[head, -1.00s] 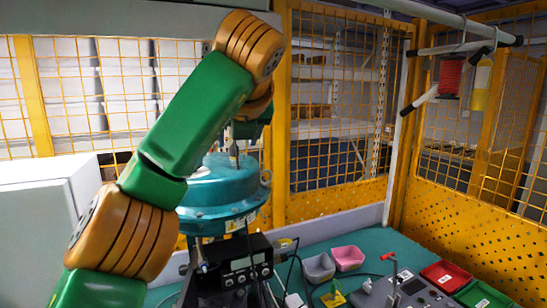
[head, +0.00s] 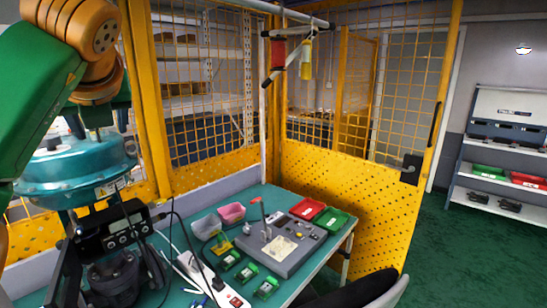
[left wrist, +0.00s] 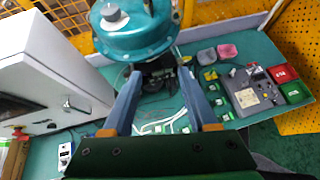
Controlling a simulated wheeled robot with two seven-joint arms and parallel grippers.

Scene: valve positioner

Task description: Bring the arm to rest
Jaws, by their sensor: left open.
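My left arm (head: 40,95), green with orange joints, is raised at the left of the head view, in front of the teal valve actuator (head: 80,167). In the left wrist view my left gripper (left wrist: 160,76) is open, its two blue-grey fingers spread apart with nothing held between them. The teal actuator also shows in the wrist view (left wrist: 128,38), beyond the fingertips. A black positioner box with a display (head: 113,230) is mounted below the actuator. My right gripper is in neither view.
A green bench (head: 262,196) carries a grey test panel (head: 285,243), grey and pink bins (head: 232,212), red and green trays (head: 307,208) and a power strip (head: 228,294). A white cabinet (left wrist: 40,75) stands left. Yellow mesh fencing (head: 340,205) encloses the bench. A chair (head: 375,290) stands in front.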

